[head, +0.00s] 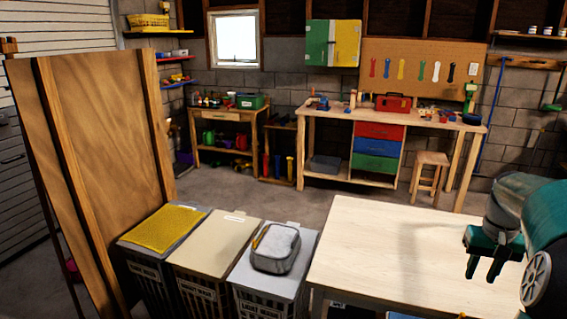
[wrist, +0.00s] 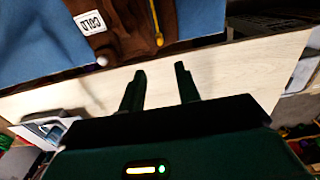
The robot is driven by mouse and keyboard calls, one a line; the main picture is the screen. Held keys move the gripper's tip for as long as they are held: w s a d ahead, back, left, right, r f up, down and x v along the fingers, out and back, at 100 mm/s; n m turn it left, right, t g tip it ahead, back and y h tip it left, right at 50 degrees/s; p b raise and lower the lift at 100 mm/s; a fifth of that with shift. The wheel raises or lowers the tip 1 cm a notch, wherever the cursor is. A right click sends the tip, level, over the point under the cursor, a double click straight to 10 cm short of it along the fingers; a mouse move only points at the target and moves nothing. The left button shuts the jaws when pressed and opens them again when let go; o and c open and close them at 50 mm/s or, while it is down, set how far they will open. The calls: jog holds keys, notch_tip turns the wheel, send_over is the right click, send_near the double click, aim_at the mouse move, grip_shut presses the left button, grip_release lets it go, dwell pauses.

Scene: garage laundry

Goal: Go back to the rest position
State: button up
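My gripper (head: 487,266) is dark green and hangs over the right part of the light wooden table (head: 375,245) in the head view. In the wrist view my gripper (wrist: 160,85) shows two dark fingers spread apart with nothing between them. Beyond the fingertips lies a strip of pale wood (wrist: 225,70). Past it is a brown thing with a white label reading "COLD" (wrist: 90,22), against blue surfaces.
Three lidded bins stand left of the table: one with a yellow top (head: 166,225), one beige (head: 215,240), one grey bearing a grey pouch (head: 276,248). A tall wooden panel (head: 105,160) stands at left. A workbench (head: 335,110) and stool (head: 430,170) are behind. Floor between is clear.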

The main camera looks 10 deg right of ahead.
jog(key=w+a+r+n+t+h, duration=0.1)
jog(key=a+r+n, duration=0.15)
jog(key=a, duration=0.85)
jog(key=w+a+r+n+t+h, duration=0.1)
jog(key=a+r, duration=0.2)
jog(key=a, duration=0.7)
jog(key=s+a+f+n+t+y, duration=0.1)
jog(key=s+a, duration=0.4)
jog(key=a, duration=0.3)
jog(key=s+a+f+n+t+y, duration=0.1)
jog(key=s+a, duration=0.3)
jog(key=a, duration=0.5)
jog(key=shift+s+a+f+t, duration=0.25)
jog(key=shift+s+t, duration=0.1)
jog(key=shift+t, duration=0.45)
